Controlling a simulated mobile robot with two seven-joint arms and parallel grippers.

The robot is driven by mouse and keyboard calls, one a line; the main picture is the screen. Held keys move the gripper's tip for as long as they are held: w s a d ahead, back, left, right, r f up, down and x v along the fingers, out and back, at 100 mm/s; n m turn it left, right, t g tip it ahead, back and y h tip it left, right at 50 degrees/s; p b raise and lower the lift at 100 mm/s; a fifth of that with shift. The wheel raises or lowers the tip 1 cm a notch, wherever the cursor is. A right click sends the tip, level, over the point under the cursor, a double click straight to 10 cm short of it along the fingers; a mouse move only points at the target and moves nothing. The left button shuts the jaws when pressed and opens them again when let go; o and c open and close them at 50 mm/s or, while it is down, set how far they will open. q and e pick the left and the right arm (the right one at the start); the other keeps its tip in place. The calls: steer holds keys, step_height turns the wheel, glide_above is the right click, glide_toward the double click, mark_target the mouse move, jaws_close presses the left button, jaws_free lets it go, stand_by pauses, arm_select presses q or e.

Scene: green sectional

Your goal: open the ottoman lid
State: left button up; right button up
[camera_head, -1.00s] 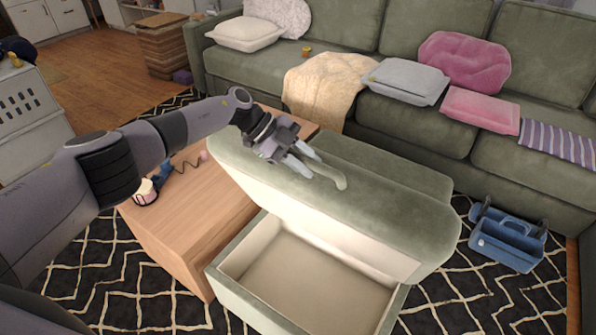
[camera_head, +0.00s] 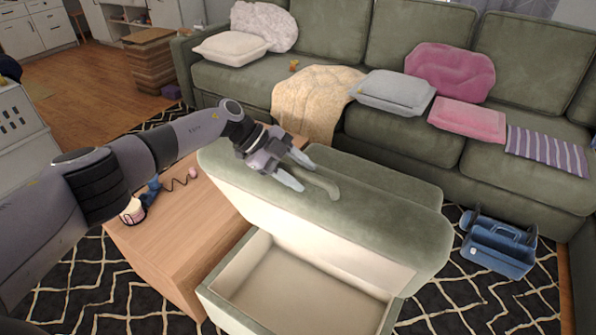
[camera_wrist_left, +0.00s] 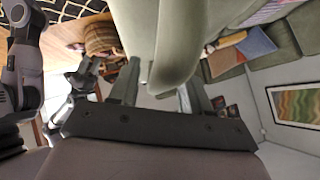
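The green ottoman (camera_head: 222,302) stands with its padded lid (camera_head: 385,222) raised and tilted, and its cream inside (camera_head: 305,293) shows empty. A light green handle (camera_head: 327,189) is on the lid's upper face. My left gripper (camera_head: 297,170) is over that face, its fingers apart, beside the handle. In the left wrist view the left gripper's fingers (camera_wrist_left: 158,92) stand apart with green material between them. I cannot tell whether they touch it. A dark gripper-like part, seemingly my right gripper (camera_wrist_left: 85,80), shows at the left there; its finger state is unclear.
A wooden table (camera_head: 180,235) adjoins the ottoman's left side and holds a corded controller (camera_head: 150,192). A green sectional (camera_head: 400,135) with pillows and a cream throw (camera_head: 310,103) stands behind. A blue caddy (camera_head: 498,243) sits on the patterned rug (camera_head: 75,280) at the right.

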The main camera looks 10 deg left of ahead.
arm_select(q)
steer(key=shift+v, duration=3.55)
